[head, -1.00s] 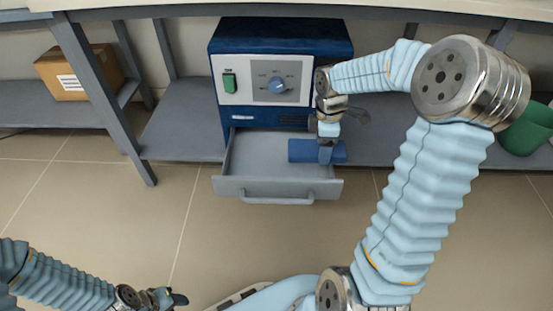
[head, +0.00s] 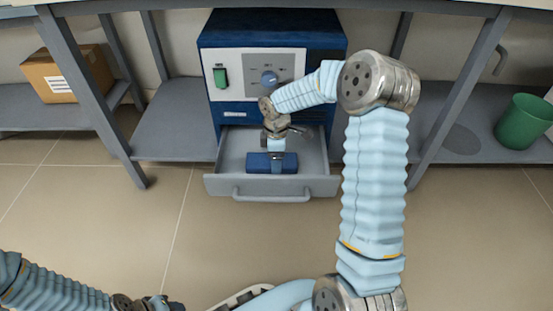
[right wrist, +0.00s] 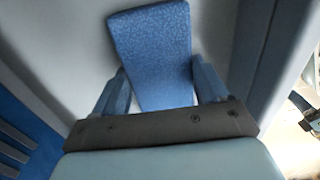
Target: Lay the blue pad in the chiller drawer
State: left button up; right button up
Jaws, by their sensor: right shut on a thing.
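The blue pad (head: 258,162) is a flat slab within the outline of the chiller drawer (head: 318,186) in the head view. The grey drawer is pulled out below the blue chiller (head: 322,30). My right gripper (head: 277,163) reaches down from above and is shut on the pad. In the right wrist view the textured pad (right wrist: 152,48) lies between the two blue fingers of my right gripper (right wrist: 160,90). Whether the pad touches the drawer floor cannot be told. My left gripper (head: 163,303) is low at the left, away from the drawer; its jaws are unclear.
The chiller stands on a grey lower shelf (head: 175,120) with table legs at both sides. A cardboard box (head: 70,75) is at the left and a green bin (head: 523,122) at the right. The tiled floor in front of the drawer is clear.

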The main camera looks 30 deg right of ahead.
jog(key=shift+f, duration=0.1)
jog(key=o, duration=1)
jog(key=shift+o, duration=0.2)
notch_tip(320, 180, up, 12)
jog(key=p, duration=0.3)
jog(key=shift+r, duration=0.2)
